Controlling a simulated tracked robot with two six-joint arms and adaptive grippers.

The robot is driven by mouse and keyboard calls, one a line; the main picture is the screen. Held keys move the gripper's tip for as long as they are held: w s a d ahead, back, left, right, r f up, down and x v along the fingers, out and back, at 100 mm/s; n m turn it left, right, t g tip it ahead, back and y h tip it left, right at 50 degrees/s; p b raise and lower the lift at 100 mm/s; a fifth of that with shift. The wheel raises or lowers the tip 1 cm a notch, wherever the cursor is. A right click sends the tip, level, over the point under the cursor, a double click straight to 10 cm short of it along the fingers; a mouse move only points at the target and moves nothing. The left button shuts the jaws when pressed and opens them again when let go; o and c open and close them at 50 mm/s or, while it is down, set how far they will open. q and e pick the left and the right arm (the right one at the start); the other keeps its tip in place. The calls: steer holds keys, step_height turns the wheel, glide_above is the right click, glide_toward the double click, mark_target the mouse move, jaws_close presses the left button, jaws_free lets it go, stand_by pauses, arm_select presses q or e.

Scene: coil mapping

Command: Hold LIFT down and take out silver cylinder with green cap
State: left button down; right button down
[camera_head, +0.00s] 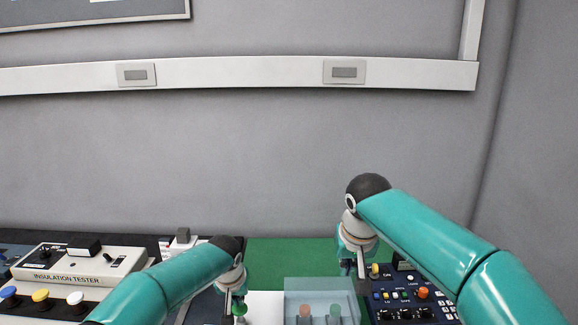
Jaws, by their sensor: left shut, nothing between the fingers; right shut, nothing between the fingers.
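A clear, pale box (320,285) stands at the bottom centre, cut off by the lower edge. In it show a cylinder with a green cap (334,310) and one with a reddish cap (305,310). My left gripper (230,300) is shut and empty, pointing down left of the box. A small green round thing (240,309) shows right beside its fingers; I cannot tell if they touch. My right gripper (352,270) is shut and empty, at the left edge of a dark blue control panel (372,300). The panel's labels are too small to read, so I cannot pick out LIFT.
An insulation tester (75,270) stands at the left, with blue, yellow and white round knobs or plugs (40,296) in front. A green mat (285,258) is bare behind the box. The panel carries several buttons and a red knob (423,293). A grey wall closes the back.

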mark_target(239, 309)
arm_select(q)
steer(key=shift+s+f, duration=0.1)
steer(key=shift+f, duration=1.95)
steer(key=shift+r, duration=0.15)
stand_by(0.6)
steer(key=shift+r, duration=3.95)
